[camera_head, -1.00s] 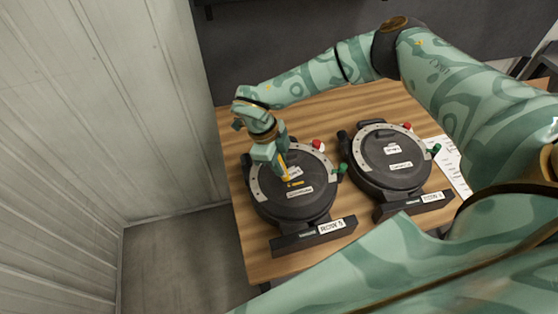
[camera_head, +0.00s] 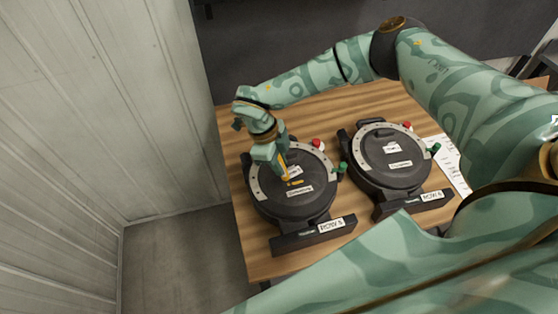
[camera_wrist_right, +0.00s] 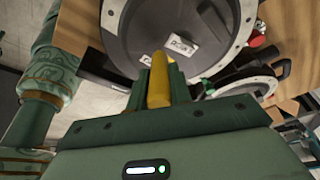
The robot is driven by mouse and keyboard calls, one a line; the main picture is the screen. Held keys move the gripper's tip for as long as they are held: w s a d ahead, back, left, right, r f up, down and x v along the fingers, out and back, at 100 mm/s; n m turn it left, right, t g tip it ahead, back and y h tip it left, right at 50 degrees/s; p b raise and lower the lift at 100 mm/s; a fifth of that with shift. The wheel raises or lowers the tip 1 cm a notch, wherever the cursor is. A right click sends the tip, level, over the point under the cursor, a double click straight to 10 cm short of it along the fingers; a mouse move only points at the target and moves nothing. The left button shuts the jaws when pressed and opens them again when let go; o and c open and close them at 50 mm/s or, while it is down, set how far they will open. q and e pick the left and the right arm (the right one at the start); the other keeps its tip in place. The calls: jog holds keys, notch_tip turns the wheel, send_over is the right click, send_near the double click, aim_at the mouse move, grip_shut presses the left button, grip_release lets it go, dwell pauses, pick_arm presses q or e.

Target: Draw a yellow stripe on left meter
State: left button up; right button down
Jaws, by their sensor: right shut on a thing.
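The left meter (camera_head: 290,208) is a round dark unit with a light rim, lying on the wooden table. A short yellow stripe (camera_head: 296,183) shows on its lid beside the marker tip, above a white label. My right gripper (camera_head: 281,160) is shut on a yellow marker (camera_head: 284,170) and holds it over the lid, tip down. I cannot tell if the tip touches the lid. In the right wrist view the marker (camera_wrist_right: 159,85) sits between the fingers, in front of the left meter's lid (camera_wrist_right: 150,25). My left gripper is not in view.
A second, similar meter (camera_head: 391,176) stands to the right on the table (camera_head: 262,262). Red and green knobs (camera_head: 342,168) stick out at the left meter's right side. A printed sheet (camera_head: 452,165) lies at the right. A pale wall (camera_head: 100,120) rises at the left.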

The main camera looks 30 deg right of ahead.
jog(key=shift+f, duration=0.25)
jog(key=shift+d+r, duration=0.1)
jog(key=shift+d, duration=0.15)
jog(key=shift+s+d+p, duration=0.1)
jog(key=shift+d+p, duration=0.3)
jog(key=shift+p, duration=0.05)
dwell(0.6)
jog(key=shift+d+p, duration=0.25)
jog(key=shift+p, duration=0.05)
jog(key=shift+s+d+p, duration=0.2)
jog(key=shift+d+p, duration=0.25)
jog(key=shift+d, duration=0.05)
dwell(0.6)
jog(key=shift+d, duration=0.2)
jog(key=shift+s+d+p, duration=0.15)
jog(key=shift+d+p, duration=0.5)
jog(key=shift+p, duration=0.05)
dwell(0.6)
